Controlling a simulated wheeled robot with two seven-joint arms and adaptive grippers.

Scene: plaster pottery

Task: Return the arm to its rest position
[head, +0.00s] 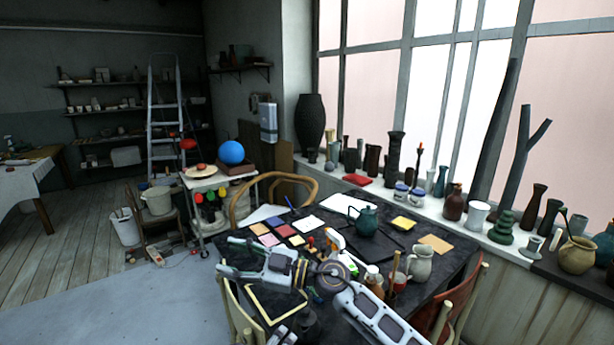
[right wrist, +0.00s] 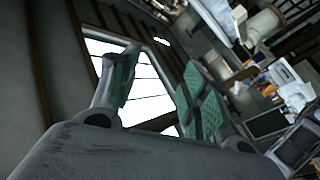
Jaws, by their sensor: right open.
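My right arm comes in from the lower right in the head view and bends over the black table (head: 455,262). Its gripper (head: 229,257) points left, above the table's near left side. In the right wrist view the two fingers with green pads (right wrist: 160,85) stand apart with nothing between them. Behind them are a bright window and dark wall, tilted in the picture.
A teal teapot (head: 367,221), colour tiles (head: 270,239) and a cream jug (head: 420,263) stand on the table. Wooden chairs (head: 462,305) surround it. A trolley (head: 207,182) with a blue ball (head: 231,152) stands behind. Vases line the sill. The floor at left is mostly clear.

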